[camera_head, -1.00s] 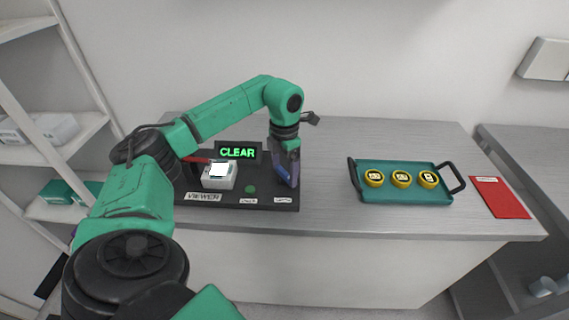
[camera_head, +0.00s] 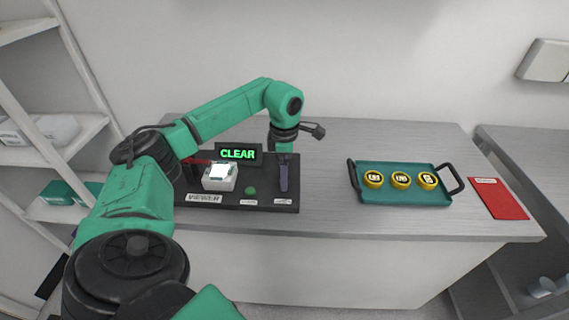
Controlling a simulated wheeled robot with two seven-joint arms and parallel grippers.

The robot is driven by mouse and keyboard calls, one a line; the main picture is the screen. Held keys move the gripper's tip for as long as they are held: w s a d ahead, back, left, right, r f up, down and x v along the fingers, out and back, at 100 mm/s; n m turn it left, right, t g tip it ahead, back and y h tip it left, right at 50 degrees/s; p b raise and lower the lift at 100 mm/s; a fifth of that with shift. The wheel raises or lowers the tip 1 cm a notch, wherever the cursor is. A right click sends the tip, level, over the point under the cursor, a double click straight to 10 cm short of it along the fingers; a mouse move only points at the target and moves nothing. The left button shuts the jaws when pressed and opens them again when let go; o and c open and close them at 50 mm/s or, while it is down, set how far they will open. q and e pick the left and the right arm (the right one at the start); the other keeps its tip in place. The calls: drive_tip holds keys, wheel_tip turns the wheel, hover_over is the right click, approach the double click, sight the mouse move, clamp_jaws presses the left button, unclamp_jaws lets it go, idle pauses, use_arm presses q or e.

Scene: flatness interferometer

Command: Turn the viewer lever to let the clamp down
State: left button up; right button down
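The viewer is a black base (camera_head: 232,208) on the bench with a white block (camera_head: 219,181) that has a bright top. A lit green "CLEAR" display (camera_head: 238,154) stands behind it. A red bar (camera_head: 197,161) shows at the block's back left, partly behind my arm. My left gripper (camera_head: 284,186) points down at the base's right end, above the right-hand label (camera_head: 283,201). Its dark purple fingers appear as one narrow upright shape, so their gap is hidden. I cannot make out the lever apart from the fingers. My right gripper is out of view.
A green round button (camera_head: 251,190) sits left of my gripper. A teal tray (camera_head: 403,196) with black handles holds three yellow round pieces (camera_head: 400,180) to the right. A red sheet (camera_head: 499,199) lies at the bench's right end. Bare bench lies between base and tray.

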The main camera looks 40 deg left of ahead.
use_arm(q)
drive_tip(key=shift+w+r, duration=0.1)
drive_tip(key=shift+r, duration=0.1)
drive_tip(key=o, duration=1.1)
drive_tip(key=shift+c, duration=0.2)
wheel_tip(320, 180, up, 7)
drive_tip(key=shift+r+b, duration=0.15)
drive_tip(key=shift+b, duration=0.4)
wheel_tip(320, 180, up, 7)
drive_tip(key=p, duration=0.2)
